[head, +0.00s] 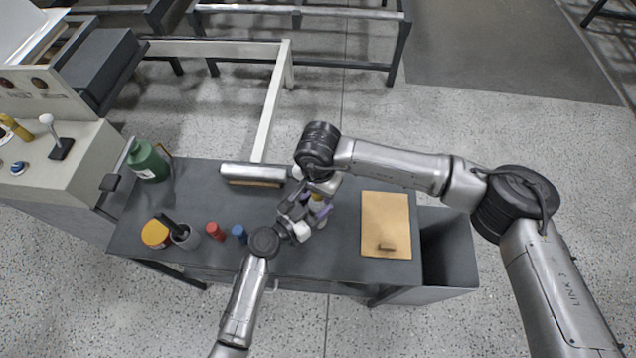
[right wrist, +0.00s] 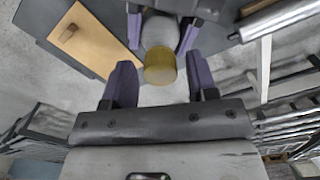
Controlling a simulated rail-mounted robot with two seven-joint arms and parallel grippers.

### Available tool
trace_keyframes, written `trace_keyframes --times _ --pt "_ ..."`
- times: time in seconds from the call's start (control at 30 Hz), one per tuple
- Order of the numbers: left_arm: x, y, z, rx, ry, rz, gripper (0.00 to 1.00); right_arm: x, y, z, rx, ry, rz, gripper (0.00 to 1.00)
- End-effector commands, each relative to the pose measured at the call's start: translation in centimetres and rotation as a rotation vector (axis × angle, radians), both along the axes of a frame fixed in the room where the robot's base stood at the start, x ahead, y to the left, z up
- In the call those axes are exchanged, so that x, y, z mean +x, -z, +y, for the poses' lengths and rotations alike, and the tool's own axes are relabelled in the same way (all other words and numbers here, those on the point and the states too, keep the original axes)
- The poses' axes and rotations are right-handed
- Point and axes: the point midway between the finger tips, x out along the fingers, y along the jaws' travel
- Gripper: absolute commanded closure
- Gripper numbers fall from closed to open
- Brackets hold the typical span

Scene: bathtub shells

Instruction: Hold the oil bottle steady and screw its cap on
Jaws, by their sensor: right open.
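The oil bottle (right wrist: 160,30) is pale, with a yellow-olive cap (right wrist: 160,66) at its end facing the right wrist camera. The cap appears seated on the bottle; how tightly I cannot tell. My left gripper (right wrist: 162,35) has its purple fingers closed on both sides of the bottle's body. In the head view, the left gripper (head: 305,217) is over the table and largely hides the bottle. My right gripper (right wrist: 161,82) is open, its purple fingers on either side of the cap with gaps.
The dark table (head: 205,190) holds a green container (head: 148,160), yellow jar (head: 155,234), dark cup (head: 185,237), red cylinder (head: 215,231), blue cylinder (head: 240,233) and metal bar (head: 253,173). A wooden board (head: 386,220) lies at right, beside a grey bin (head: 448,245).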

Motion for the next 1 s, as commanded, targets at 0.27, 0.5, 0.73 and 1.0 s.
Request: trace_keyframes --times 0.27,0.5,0.73,1.0 --pt "-0.01 0.01 -0.01 0.000 0.000 0.000 1.00 -0.01 0.10 0.02 0.000 0.000 0.000 0.47" --pt "-0.01 0.01 -0.01 0.000 0.000 0.000 1.00 -0.01 0.08 0.02 0.000 0.000 0.000 0.67" --pt "0.00 0.01 0.00 0.000 0.000 0.000 1.00 -0.01 0.07 0.02 0.000 0.000 0.000 0.89" --pt "0.00 0.02 0.00 0.000 0.000 0.000 1.00 -0.01 0.07 0.02 0.000 0.005 0.000 0.97"
